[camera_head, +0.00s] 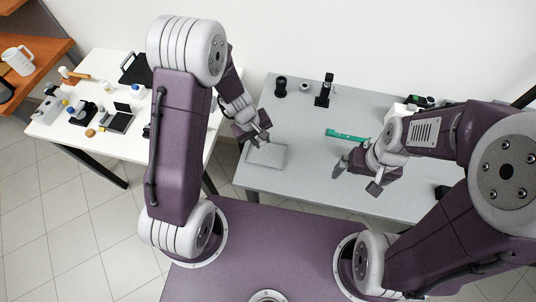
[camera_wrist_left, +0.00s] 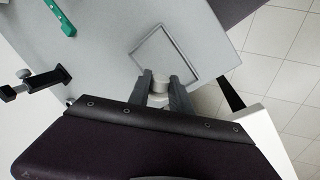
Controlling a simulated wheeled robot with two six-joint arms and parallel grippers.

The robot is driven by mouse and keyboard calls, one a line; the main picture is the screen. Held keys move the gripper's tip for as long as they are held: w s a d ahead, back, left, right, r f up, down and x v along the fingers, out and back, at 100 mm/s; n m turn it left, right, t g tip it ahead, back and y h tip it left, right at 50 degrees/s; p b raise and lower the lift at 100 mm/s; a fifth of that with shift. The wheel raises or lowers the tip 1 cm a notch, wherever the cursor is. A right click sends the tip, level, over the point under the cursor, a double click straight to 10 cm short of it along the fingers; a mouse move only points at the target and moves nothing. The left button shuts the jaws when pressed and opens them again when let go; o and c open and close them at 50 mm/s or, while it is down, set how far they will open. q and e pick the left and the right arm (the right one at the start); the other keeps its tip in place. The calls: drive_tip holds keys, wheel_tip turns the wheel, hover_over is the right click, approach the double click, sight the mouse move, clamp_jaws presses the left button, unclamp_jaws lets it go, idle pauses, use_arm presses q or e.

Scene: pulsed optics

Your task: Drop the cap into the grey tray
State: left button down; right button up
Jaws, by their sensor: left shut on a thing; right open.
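The grey tray (camera_head: 268,157) lies at the left front part of the grey table. It also shows in the left wrist view (camera_wrist_left: 154,54) as a shallow rectangle with a thin dark rim, and its inside looks empty. My left gripper (camera_head: 262,141) is at the tray's far left corner in the head view. In the left wrist view its fingers (camera_wrist_left: 162,86) are shut on a small pale round cap (camera_wrist_left: 160,79). The cap overlaps the tray's near edge there; its height above the tray cannot be told. My right gripper (camera_head: 357,178) is open and empty over the table's front.
A green tool (camera_head: 346,135) lies mid-table. Black optical parts (camera_head: 280,87) and a black post mount (camera_head: 324,91) stand at the back. A white table (camera_head: 99,62) with several small items is at the left. The table between tray and green tool is clear.

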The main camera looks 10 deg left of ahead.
use_arm(q)
drive_tip(key=b+x, duration=0.2)
drive_tip(key=x, duration=0.1)
drive_tip(key=b+x, duration=0.1)
drive_tip(key=shift+s+a+f, duration=0.25)
drive_tip(key=shift+f, duration=0.05)
drive_tip(key=shift+a+r, duration=0.1)
use_arm(e)
wheel_tip(320, 180, down, 4)
drive_tip(key=shift+d, duration=0.1)
use_arm(q)
drive_tip(key=c, duration=1.1)
unclamp_jaws()
drive_tip(key=p+v, duration=0.3)
drive_tip(key=v, duration=0.5)
drive_tip(key=shift+r+p, duration=0.2)
drive_tip(key=shift+p, duration=0.15)
drive_tip(key=shift+s+a+r, duration=0.1)
drive_tip(key=shift+r, duration=0.15)
use_arm(e)
wheel_tip(320, 180, up, 4)
drive_tip(key=shift+f, duration=0.15)
